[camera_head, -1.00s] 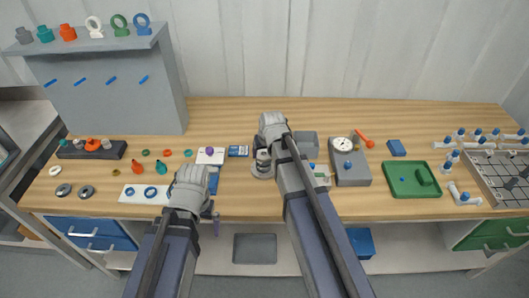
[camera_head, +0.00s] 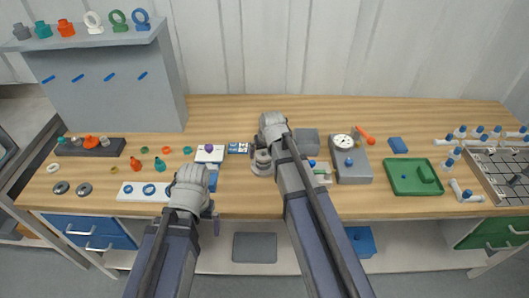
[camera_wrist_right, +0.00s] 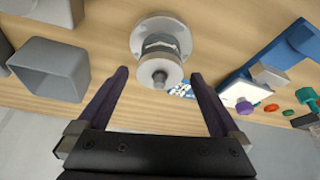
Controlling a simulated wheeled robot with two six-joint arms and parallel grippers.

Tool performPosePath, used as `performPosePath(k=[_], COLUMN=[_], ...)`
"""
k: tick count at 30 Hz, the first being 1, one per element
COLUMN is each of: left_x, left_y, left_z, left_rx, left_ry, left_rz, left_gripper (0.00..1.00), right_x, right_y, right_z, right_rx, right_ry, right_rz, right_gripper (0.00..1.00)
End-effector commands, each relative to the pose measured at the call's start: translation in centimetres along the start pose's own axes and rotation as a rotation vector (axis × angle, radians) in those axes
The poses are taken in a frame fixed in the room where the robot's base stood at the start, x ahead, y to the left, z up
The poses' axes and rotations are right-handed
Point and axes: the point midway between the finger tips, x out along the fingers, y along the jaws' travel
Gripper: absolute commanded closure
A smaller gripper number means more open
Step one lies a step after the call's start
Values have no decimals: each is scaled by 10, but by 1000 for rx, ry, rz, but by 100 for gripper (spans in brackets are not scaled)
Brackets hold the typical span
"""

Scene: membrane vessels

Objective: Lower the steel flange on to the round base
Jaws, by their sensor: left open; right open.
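The round base (camera_wrist_right: 160,22) shows in the right wrist view as a wide pale disc on the wooden bench. A narrower steel flange (camera_wrist_right: 157,72) with a short stem is stacked over it, in line with its middle. Whether it touches the base fully is hard to tell. My right gripper (camera_wrist_right: 160,76) is open, its dark fingers on either side of the flange with gaps showing. In the head view the base (camera_head: 261,170) is partly hidden by my right arm. My left gripper (camera_head: 213,212) is open at the bench's front edge; its hand partly hides its fingers.
A grey open box (camera_head: 306,141) stands right of the base, also in the right wrist view (camera_wrist_right: 48,68). A dial device (camera_head: 352,172) and green tray (camera_head: 414,178) lie further right. A white card (camera_head: 209,154) on a blue stand is left of the base. Two steel rings (camera_head: 84,189) lie far left.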

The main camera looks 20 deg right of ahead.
Motion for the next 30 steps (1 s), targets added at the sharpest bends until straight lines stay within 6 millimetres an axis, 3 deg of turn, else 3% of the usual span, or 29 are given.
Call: performPosePath(k=[8, 24, 30], left_x=[-9, -69, -72], left_y=[-1, -7, -7], left_z=[0, 4, 4], left_rx=[0, 2, 2], left_ry=[0, 0, 0], left_rz=[0, 0, 0], left_gripper=[0, 0, 0], right_x=[-10, -75, -79], right_y=[0, 0, 0], right_z=[0, -1, 0], right_rx=[0, 0, 0], right_ry=[0, 0, 0], right_rz=[0, 0, 0], right_gripper=[0, 0, 0])
